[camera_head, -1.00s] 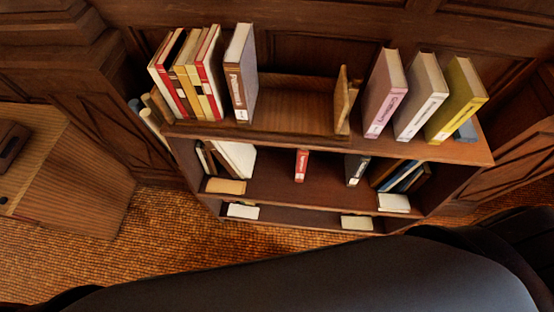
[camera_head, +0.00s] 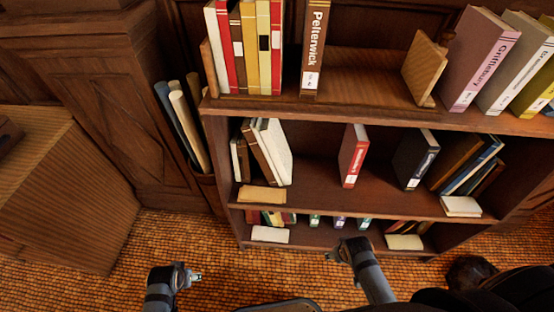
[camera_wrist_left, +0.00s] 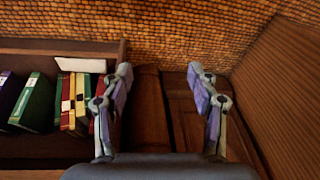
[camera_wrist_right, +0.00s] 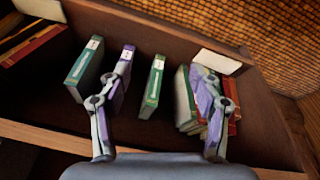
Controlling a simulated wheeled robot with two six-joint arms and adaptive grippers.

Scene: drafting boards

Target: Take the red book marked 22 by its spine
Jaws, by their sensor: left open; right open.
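A red book (camera_head: 352,156) stands upright and alone on the middle shelf. Its spine faces me with a white label at the bottom, too small to read. My right gripper (camera_head: 336,253) is open, low in front of the bottom shelf, below the red book and apart from it. In the right wrist view my open right gripper (camera_wrist_right: 167,68) is over bottom-shelf books, with a green book (camera_wrist_right: 152,88) showing between its fingers. My left gripper (camera_head: 194,276) is open and empty over the carpet, left of the bookcase. It also shows in the left wrist view (camera_wrist_left: 160,72).
A black book (camera_head: 414,160) stands right of the red book with a gap between. White and brown books (camera_head: 270,150) lean at the left of that shelf. The top shelf (camera_head: 360,105) juts above the red book. Rolled tubes (camera_head: 185,125) stand left of the bookcase.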

